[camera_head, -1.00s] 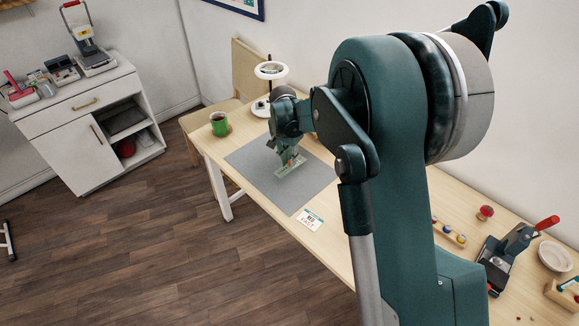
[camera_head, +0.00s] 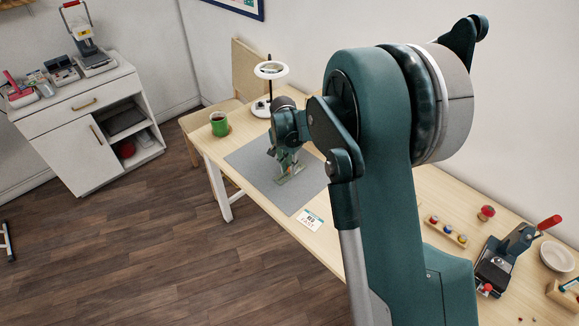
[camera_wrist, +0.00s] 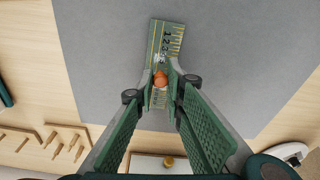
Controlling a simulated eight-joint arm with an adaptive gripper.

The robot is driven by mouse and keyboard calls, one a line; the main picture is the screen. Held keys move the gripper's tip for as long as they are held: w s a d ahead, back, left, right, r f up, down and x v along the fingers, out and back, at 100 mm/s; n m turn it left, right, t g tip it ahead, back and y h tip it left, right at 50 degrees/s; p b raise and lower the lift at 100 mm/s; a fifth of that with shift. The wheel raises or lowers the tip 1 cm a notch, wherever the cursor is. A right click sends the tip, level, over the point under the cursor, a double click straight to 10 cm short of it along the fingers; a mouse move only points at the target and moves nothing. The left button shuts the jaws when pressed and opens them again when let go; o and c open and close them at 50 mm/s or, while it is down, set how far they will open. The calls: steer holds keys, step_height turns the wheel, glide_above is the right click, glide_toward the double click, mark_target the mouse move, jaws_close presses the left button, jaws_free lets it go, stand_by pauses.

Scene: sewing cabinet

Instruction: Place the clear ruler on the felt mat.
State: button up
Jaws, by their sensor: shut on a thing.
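The clear ruler (camera_wrist: 167,40) shows greenish in the wrist view, with yellow graduation marks and dark digits. An orange knob-like part (camera_wrist: 160,79) sits between my fingertips on the ruler. My gripper (camera_wrist: 161,86) is shut on the ruler. The grey felt mat (camera_wrist: 225,50) fills the background behind it. In the head view, my gripper (camera_head: 287,164) and the ruler (camera_head: 292,176) are over the mat (camera_head: 252,163), inside its edges. The gripper partly hides the ruler. I cannot tell whether the ruler touches the mat.
A green mug (camera_head: 219,125) stands left of the mat and a ring lamp (camera_head: 270,71) behind it. A printed card (camera_head: 310,219) lies at the mat's near corner. A spool rack (camera_head: 446,231) and a press (camera_head: 505,262) stand farther right on the table.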

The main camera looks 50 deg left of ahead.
mark_target(288, 175)
steer(key=o, duration=0.8)
steer(key=shift+o, duration=0.2)
steer(key=shift+r, duration=0.1)
step_height(288, 175, up, 12)
steer(key=s+p, duration=0.1)
steer(key=p, duration=0.1)
steer(key=shift+s, duration=0.2)
steer(key=shift+d, duration=0.1)
steer(key=shift+d, duration=0.1)
stand_by(0.5)
